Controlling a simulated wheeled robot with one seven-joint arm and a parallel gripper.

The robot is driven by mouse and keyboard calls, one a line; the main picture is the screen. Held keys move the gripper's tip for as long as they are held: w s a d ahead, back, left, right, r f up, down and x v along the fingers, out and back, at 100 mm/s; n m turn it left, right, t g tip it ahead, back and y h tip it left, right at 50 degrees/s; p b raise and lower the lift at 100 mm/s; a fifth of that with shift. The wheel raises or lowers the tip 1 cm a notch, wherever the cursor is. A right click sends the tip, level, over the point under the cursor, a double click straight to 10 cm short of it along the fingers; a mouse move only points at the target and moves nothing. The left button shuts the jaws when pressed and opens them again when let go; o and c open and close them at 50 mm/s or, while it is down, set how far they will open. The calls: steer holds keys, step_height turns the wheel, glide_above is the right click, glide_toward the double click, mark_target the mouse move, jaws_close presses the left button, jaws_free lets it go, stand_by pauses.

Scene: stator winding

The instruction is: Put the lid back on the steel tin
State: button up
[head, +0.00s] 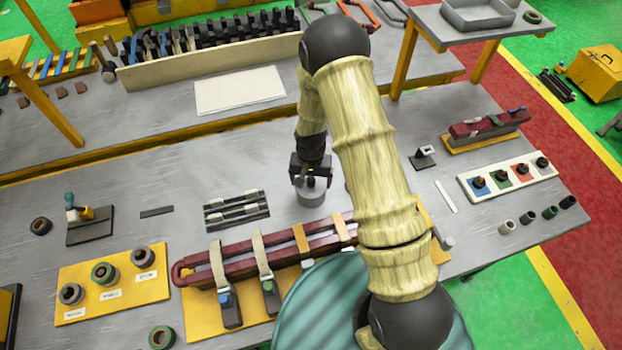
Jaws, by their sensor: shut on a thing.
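My gripper (311,182) points down over the middle of the bench, with its fingers shut on a small dark piece, apparently the knob of the lid. Directly below is the round grey steel tin (311,198), standing upright on the bench. The lid itself is mostly hidden by the fingers. From this view I cannot tell whether the lid touches the tin's rim or is just above it.
A dark red coil on a yellow board (205,303) lies in front of the tin. A slotted dark block (237,211) is to its left. A white tray with coloured squares (508,179) is at right. The bench behind the tin is clear.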

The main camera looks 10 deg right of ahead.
stand_by(0.8)
steer(key=o, duration=0.8)
steer(key=shift+r+p, duration=2.15)
steer(key=shift+r, duration=1.4)
jaws_close()
steer(key=shift+f+b, duration=1.55)
steer(key=shift+f, duration=0.45)
